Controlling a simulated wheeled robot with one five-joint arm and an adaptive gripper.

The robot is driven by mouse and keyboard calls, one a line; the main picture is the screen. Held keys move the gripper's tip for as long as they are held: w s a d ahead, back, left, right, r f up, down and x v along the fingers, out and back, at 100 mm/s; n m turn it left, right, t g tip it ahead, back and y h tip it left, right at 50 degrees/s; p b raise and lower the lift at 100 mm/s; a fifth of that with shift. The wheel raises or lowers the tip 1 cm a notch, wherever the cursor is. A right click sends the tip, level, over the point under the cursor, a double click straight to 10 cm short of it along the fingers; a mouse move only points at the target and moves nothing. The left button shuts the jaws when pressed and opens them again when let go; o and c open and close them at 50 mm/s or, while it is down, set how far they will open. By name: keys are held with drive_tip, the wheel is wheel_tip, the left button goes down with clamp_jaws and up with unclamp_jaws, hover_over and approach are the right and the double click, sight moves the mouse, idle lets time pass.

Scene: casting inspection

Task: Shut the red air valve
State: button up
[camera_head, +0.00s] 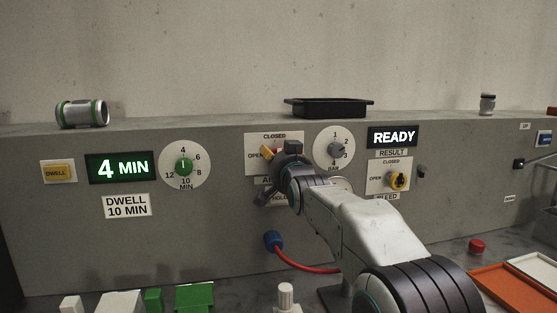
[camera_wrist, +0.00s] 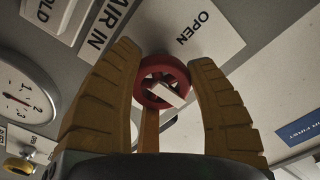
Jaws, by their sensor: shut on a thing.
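The red air valve (camera_wrist: 163,62) is a round red knob with a white bar across it. In the head view my gripper (camera_head: 271,154) is at the plate marked "CLOSED" at the top and "OPEN" at the left (camera_head: 273,137). It hides most of the valve there. I cannot tell which mark the bar points to.
A pressure gauge (camera_head: 333,148) is right of the plate. A yellow bleed valve (camera_head: 398,181) and a "READY" display (camera_head: 392,136) are further right. A dwell dial (camera_head: 184,165) is to the left. A red hose (camera_head: 307,267) with a blue fitting (camera_head: 273,240) runs below my arm.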

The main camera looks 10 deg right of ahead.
drive_tip(key=shift+r, duration=0.2)
drive_tip(key=o, duration=1.2)
drive_tip(key=shift+f, duration=0.15)
drive_tip(key=shift+s, duration=5.95)
